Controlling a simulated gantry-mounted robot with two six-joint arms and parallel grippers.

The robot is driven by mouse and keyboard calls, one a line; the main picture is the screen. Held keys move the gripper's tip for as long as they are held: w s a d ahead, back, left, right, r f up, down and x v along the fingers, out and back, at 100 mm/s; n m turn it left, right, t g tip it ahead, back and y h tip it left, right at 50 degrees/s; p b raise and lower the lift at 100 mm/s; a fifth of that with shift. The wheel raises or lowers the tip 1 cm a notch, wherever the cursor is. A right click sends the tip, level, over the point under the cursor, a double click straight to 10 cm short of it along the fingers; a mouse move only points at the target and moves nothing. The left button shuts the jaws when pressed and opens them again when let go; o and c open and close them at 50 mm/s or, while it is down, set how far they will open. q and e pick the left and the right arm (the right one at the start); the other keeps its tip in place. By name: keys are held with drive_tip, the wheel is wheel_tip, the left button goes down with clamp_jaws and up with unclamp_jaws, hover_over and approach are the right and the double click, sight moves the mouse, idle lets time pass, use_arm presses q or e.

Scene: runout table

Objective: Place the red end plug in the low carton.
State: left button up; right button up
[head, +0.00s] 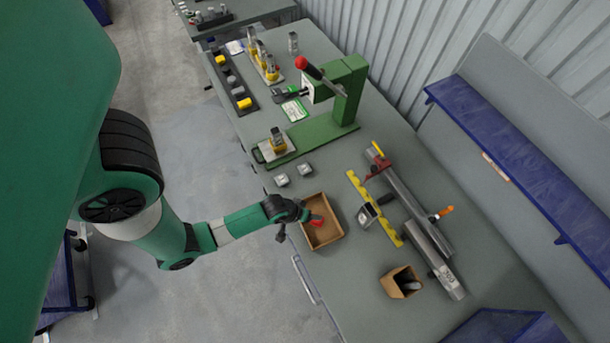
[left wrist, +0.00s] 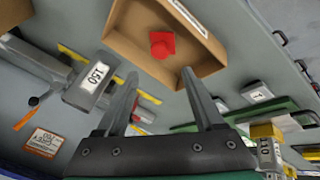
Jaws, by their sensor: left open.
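The red end plug (head: 317,221) shows within the low carton (head: 328,241), a shallow open brown box near the table's front edge. In the left wrist view the plug (left wrist: 162,44) has a square flange and a round stub, and it appears over the bare floor of the carton (left wrist: 125,50), inside the walls. My left gripper (head: 302,213) is at the carton's near left side. In the left wrist view its two fingers (left wrist: 159,75) are spread, with nothing between them, apart from the plug. My right gripper is not in view.
A taller small carton (head: 402,281) holds a grey part to the right. Metal profiles (head: 415,205) and a yellow rule (head: 374,207) lie behind the low carton. Two small grey blocks (head: 294,175) and a green press (head: 340,100) stand further left. Front right of the table is clear.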

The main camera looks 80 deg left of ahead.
use_arm(q)
drive_tip(key=p+v, duration=0.2)
drive_tip(key=v, duration=0.2)
drive_tip(key=shift+s+r, duration=0.1)
drive_tip(key=shift+r, duration=0.1)
